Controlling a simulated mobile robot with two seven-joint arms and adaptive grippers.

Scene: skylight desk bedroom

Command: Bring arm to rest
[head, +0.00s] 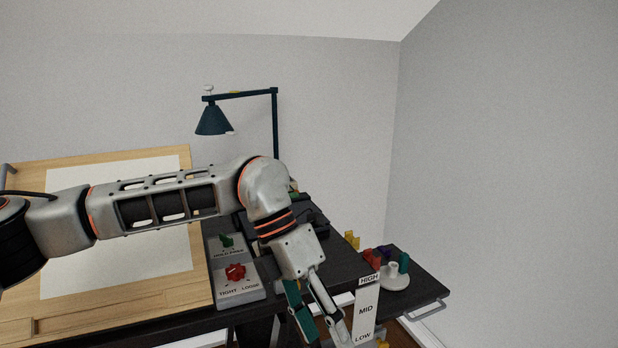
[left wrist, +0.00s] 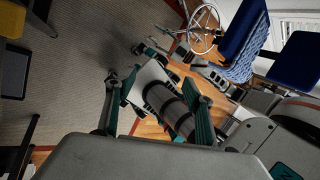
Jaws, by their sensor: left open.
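My left arm (head: 165,203) comes in from the left, crosses in front of the drawing board and bends down at its wrist. My left gripper (head: 322,338) points down by the front of the dark desk, just left of the upright LOW-MID-HIGH scale (head: 366,308). Its fingers are apart and nothing shows held in the head view. In the left wrist view the two fingers of the gripper (left wrist: 157,100) are spread. Parts of a machine show beyond them, probably my own body.
A control panel with a green knob (head: 227,240) and a red knob (head: 236,272) sits beside the drawing board (head: 195,283). A dark lamp (head: 213,120) stands behind. A white holder (head: 394,277) is at right.

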